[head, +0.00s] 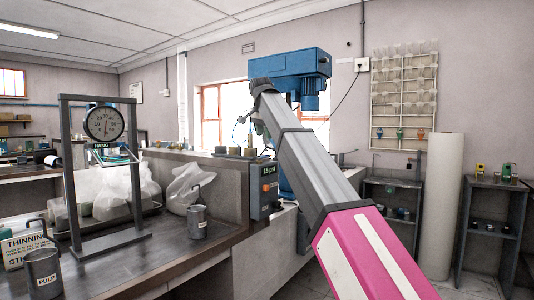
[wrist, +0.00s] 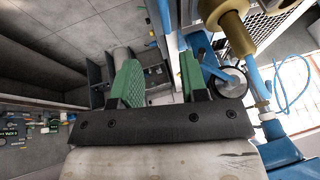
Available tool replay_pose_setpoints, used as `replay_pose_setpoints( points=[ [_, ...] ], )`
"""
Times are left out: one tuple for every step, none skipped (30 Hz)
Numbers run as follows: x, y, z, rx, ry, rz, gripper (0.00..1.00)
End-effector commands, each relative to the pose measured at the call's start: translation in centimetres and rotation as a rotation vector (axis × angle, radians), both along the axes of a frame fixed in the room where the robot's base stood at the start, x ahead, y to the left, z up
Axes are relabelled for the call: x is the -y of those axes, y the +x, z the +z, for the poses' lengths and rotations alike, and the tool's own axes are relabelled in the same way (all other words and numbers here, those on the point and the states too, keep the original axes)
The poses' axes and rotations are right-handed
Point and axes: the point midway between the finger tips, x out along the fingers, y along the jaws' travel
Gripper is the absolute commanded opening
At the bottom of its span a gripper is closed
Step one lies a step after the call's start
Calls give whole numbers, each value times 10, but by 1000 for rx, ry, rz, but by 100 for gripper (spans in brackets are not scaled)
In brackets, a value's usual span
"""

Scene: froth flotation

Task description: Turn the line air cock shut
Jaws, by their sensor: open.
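My gripper (wrist: 156,82) is open in the wrist view, its two green pads apart with nothing held between them. A brass fitting (wrist: 236,30) is at the upper right, to the right of the pads. A blue lever-like part (wrist: 208,66) shows just right of the right pad, close to a round dark gauge or wheel (wrist: 232,82). I cannot tell for sure which of these parts is the line air cock, or how its handle is turned. In the head view my arm rises across the middle, and its gripper end is not clear near the blue machine (head: 290,66).
A thin blue hose (wrist: 291,88) loops at the right of the wrist view. In the head view a grey control box (head: 264,188) stands beside the machine. A bench (head: 130,265) at left carries a dial scale (head: 104,123), plastic bags (head: 185,188) and metal cups (head: 197,222).

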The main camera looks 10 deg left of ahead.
Motion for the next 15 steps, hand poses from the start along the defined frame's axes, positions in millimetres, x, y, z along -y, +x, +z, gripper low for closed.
replay_pose_setpoints(
  points=[
    [-3, -2, 9, 3, 4, -3, 40],
    [-4, -4, 12, 5, 6, -4, 40],
    [-4, -4, 13, 5, 6, -6, 40],
    [-5, -5, 13, 5, 7, -7, 40],
    [-5, -4, 12, 5, 7, -8, 40],
    [-5, -3, 9, 5, 7, -8, 40],
    [-5, -2, 6, 5, 7, -8, 40],
    [-5, -1, 3, 5, 7, -8, 40],
    [-5, 2, -3, 3, 7, -8, 40],
    [-5, 4, -7, 3, 6, -7, 40],
    [-5, 5, -12, 3, 6, -7, 40],
    [-5, 8, -18, 3, 6, -7, 40],
    [-5, 11, -23, 3, 6, -7, 40],
    [-5, 13, -28, 3, 6, -7, 40],
    [-5, 16, -35, 3, 6, -7, 40]
  ],
)
